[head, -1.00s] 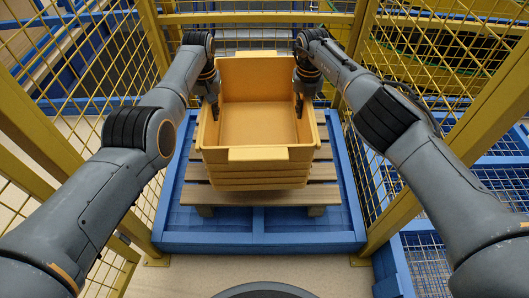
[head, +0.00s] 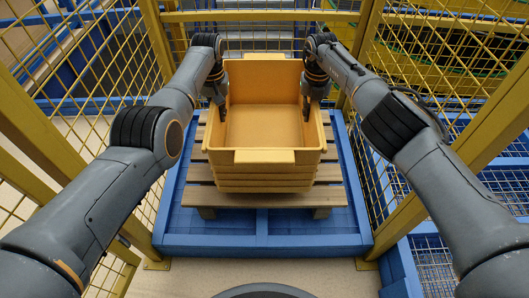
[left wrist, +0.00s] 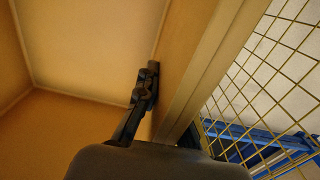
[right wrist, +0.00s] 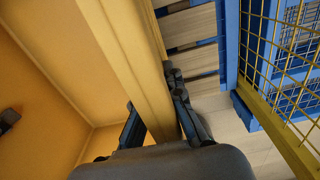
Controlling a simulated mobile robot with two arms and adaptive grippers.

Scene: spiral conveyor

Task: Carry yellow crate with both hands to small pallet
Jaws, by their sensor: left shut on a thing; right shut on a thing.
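The yellow crate (head: 265,156) is empty and upright in the head view, over the wooden pallet (head: 200,197). The pallet's slats show on both sides and in front of the crate. Whether the crate touches the slats I cannot tell. My left gripper (head: 221,100) is shut on the crate's left wall; one finger shows inside the crate in the left wrist view (left wrist: 145,95). My right gripper (head: 306,105) is shut on the right wall; its fingers straddle the rim in the right wrist view (right wrist: 153,115). The crate's underside is hidden.
A blue frame (head: 262,243) surrounds the pallet. Yellow mesh fence panels (head: 475,50) and posts stand on the left, right and back. Pale floor (head: 265,265) shows in front of the blue frame.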

